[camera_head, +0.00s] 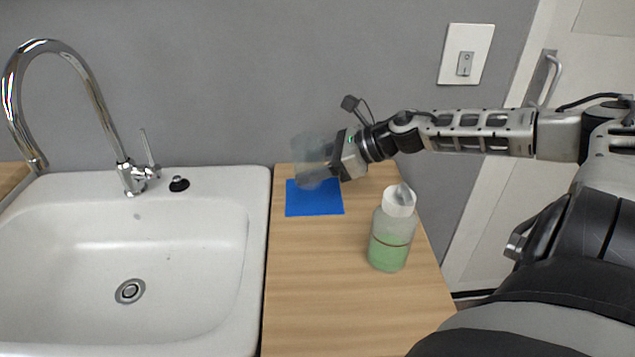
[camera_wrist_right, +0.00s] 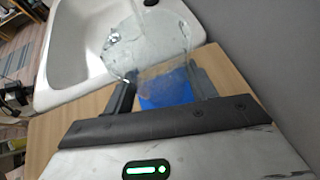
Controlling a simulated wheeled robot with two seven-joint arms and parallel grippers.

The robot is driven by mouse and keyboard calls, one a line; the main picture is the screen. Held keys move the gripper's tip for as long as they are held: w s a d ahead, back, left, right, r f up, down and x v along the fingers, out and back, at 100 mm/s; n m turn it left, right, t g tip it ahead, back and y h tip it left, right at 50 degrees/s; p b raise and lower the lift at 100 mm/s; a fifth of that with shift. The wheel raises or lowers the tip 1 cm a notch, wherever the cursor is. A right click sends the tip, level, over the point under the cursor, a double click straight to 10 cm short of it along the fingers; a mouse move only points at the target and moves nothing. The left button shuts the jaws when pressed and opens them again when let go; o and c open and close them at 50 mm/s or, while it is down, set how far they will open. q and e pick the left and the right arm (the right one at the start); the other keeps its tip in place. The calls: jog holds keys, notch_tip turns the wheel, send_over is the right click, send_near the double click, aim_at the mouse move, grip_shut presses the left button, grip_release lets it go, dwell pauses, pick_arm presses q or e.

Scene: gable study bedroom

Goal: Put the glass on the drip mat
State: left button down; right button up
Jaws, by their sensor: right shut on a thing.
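The glass (camera_head: 312,157) is clear and see-through. In the head view it is at the end of my right arm, over the back part of the blue drip mat (camera_head: 314,206). My right gripper (camera_head: 330,164) is shut on the glass from the right. In the right wrist view the glass (camera_wrist_right: 150,45) shows between the two dark fingers, with the blue mat (camera_wrist_right: 168,90) seen beyond it. I cannot tell whether the glass's base touches the mat. My left gripper is not in view.
A soap bottle (camera_head: 390,238) with green liquid stands on the wooden counter (camera_head: 315,290), right of and nearer than the mat. A white sink (camera_head: 200,250) with a chrome tap (camera_head: 105,105) is to the left. The grey wall is close behind the mat.

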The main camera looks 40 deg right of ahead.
jog(key=shift+w+d+f, duration=0.1)
jog(key=shift+d+f, duration=0.35)
jog(key=shift+f, duration=0.1)
notch_tip(320, 180, down, 3)
jog(key=shift+r, duration=0.1)
jog(key=shift+f, duration=0.3)
jog(key=o, duration=1.1)
